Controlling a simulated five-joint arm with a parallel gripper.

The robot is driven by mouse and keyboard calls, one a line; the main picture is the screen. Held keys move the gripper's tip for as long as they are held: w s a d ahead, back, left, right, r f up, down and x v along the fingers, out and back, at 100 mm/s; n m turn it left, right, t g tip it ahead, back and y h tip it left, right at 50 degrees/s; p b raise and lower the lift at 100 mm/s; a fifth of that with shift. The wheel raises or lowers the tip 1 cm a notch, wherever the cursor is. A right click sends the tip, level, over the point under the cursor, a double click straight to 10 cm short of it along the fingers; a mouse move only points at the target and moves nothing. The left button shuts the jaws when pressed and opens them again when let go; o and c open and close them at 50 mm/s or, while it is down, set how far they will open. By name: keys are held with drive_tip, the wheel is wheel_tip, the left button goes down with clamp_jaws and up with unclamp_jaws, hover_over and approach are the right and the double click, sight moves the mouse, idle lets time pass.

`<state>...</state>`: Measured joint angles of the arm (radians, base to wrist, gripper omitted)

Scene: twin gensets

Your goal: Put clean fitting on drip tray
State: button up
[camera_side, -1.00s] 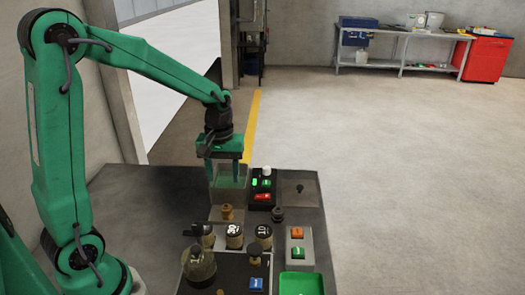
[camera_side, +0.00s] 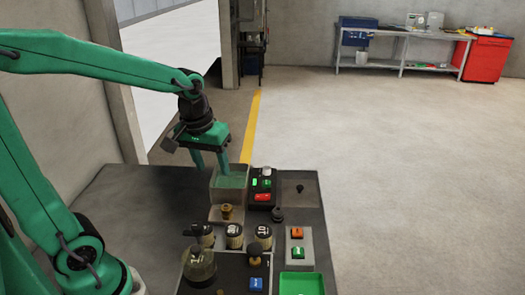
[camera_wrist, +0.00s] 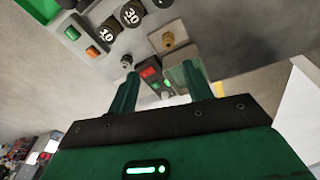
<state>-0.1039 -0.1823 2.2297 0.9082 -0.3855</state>
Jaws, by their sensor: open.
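A brass fitting (camera_side: 227,213) stands upright on a pale grey ledge (camera_side: 216,218) in front of a clear-walled tank (camera_side: 229,186) with teal contents. The fitting also shows in the wrist view (camera_wrist: 168,40), ahead of the fingers and apart from them. No other part is clearly labelled as the drip tray; the ledge or the green tray (camera_side: 301,285) at the front right could be it. My gripper (camera_side: 213,173) is open and tilted at the tank's upper left, with nothing visible between its fingers. Whether one fingertip overlaps the tank's inside cannot be told.
A black switch box (camera_side: 263,186) with red and green buttons stands right of the tank. Numbered round pieces (camera_side: 234,236), a glass flask (camera_side: 200,263) and a button box (camera_side: 298,247) crowd the front. The table's left side (camera_side: 135,215) is clear.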

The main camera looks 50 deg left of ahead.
drive_tip(key=s+d+r+m+t, duration=0.3)
drive_tip(key=s+r+m, duration=0.1)
drive_tip(key=s, duration=0.5)
drive_tip(key=shift+s+d+r+m, duration=0.2)
drive_tip(key=shift+r+m, duration=0.15)
drive_tip(key=shift+m, duration=0.45)
